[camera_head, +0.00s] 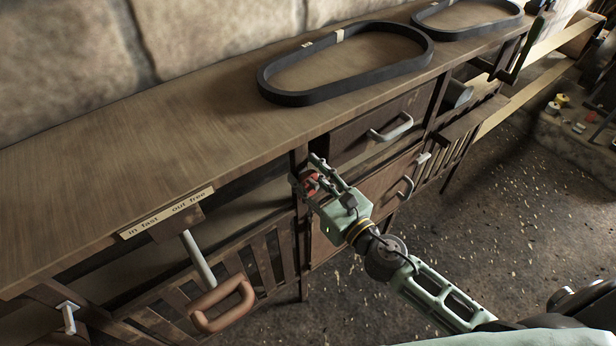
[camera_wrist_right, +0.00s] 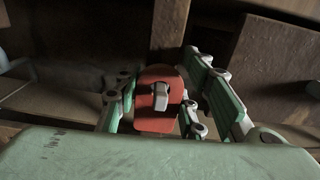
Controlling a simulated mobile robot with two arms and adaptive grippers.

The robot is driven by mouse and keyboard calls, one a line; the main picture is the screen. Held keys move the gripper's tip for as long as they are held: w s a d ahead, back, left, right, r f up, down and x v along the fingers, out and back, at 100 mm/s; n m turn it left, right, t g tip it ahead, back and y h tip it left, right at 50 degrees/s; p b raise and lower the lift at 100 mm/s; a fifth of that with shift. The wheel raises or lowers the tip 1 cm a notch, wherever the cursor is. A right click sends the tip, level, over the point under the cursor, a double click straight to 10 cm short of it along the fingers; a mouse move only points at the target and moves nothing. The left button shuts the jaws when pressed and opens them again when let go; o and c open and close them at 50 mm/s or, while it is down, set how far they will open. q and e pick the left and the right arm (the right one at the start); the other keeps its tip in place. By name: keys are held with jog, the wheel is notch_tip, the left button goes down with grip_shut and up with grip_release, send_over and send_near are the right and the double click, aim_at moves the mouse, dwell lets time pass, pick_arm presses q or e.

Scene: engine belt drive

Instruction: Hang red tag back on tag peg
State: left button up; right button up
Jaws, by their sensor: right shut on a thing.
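The red tag (camera_head: 311,184) is between the fingers of my right gripper (camera_head: 314,178), at a dark wooden post on the bench front. In the right wrist view, the red tag (camera_wrist_right: 152,122) is an upright rounded plate between the green and grey fingers (camera_wrist_right: 158,100). The gripper is shut on it. A small grey block-like end, which looks like the tag peg (camera_wrist_right: 160,95), shows in front of the tag's middle. I cannot tell if it passes through a hole in the tag. My left gripper is out of view.
Two black belts (camera_head: 300,97) lie on the wooden bench top (camera_head: 150,135). A lever with a brown handle (camera_head: 222,304) hangs below a lettered label (camera_head: 166,212). Drawers with grey handles (camera_head: 391,127) are beside my right gripper. The speckled floor (camera_head: 480,215) is open.

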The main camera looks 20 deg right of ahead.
jog(key=o, duration=1)
jog(key=shift+o, duration=0.2)
jog(key=v, duration=1.2)
jog(key=s+d+f+m+g+h, duration=0.1)
jog(key=s+f+m+g+h, duration=0.1)
jog(key=f+m, duration=0.7)
jog(key=s+d+f+m+g+h, duration=0.15)
jog(key=f+m, duration=0.35)
jog(key=f, duration=0.8)
jog(key=s+d+f+m+g+h, duration=0.1)
jog(key=s+f+m+g, duration=0.1)
jog(key=f+m, duration=0.65)
jog(key=s+d+f+m+g+h, duration=0.1)
jog(key=s+f+m+g, duration=0.9)
jog(key=s+f, duration=1.3)
jog(key=s+m, duration=0.4)
jog(key=m, duration=0.1)
jog(key=shift+s+d+f+h, duration=0.25)
jog(key=shift+s+f+h, duration=0.1)
jog(key=shift+f, duration=0.05)
